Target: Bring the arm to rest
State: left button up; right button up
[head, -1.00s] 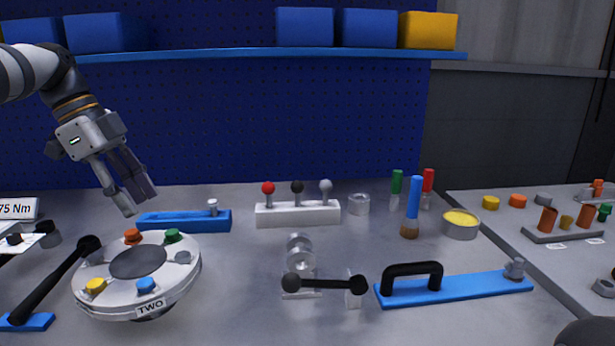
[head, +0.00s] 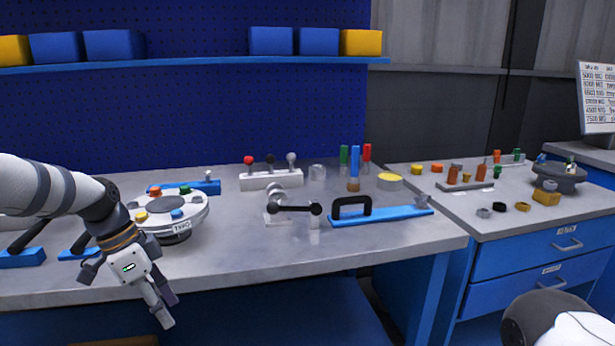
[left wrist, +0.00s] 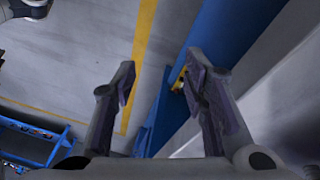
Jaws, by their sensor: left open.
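My left gripper (head: 163,306) hangs in front of the bench's front edge, below the bench top, with its fingers pointing down. It also shows in the left wrist view (left wrist: 165,95), where the two fingers stand apart with nothing between them. My right gripper is not in view.
The grey bench top (head: 385,240) carries a white block with ball-topped levers (head: 271,179), a blue bar with a black handle (head: 380,215) and screwdrivers. A second bench (head: 540,215) with blue drawers stands to the right. Bare floor (left wrist: 70,60) shows below the gripper.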

pick_arm(q)
jog(key=s+d+f+n+g+y, duration=0.1)
jog(key=s+d+f+n, duration=0.25)
jog(key=s+f, duration=0.8)
jog(key=s+d+f+n+g, duration=0.1)
jog(key=s+d+f+n, duration=0.25)
jog(key=s+f, duration=0.75)
jog(key=s+a+r+n+y, duration=0.1)
jog(key=s+n, duration=0.1)
jog(key=s, duration=1)
jog(key=s+a+r+n+y+p, duration=0.1)
jog(key=s+n, duration=0.2)
jog(key=s, duration=0.9)
jog(key=shift+a+r+n, duration=0.3)
jog(key=shift+a+r, duration=0.05)
jog(key=shift+a, duration=0.05)
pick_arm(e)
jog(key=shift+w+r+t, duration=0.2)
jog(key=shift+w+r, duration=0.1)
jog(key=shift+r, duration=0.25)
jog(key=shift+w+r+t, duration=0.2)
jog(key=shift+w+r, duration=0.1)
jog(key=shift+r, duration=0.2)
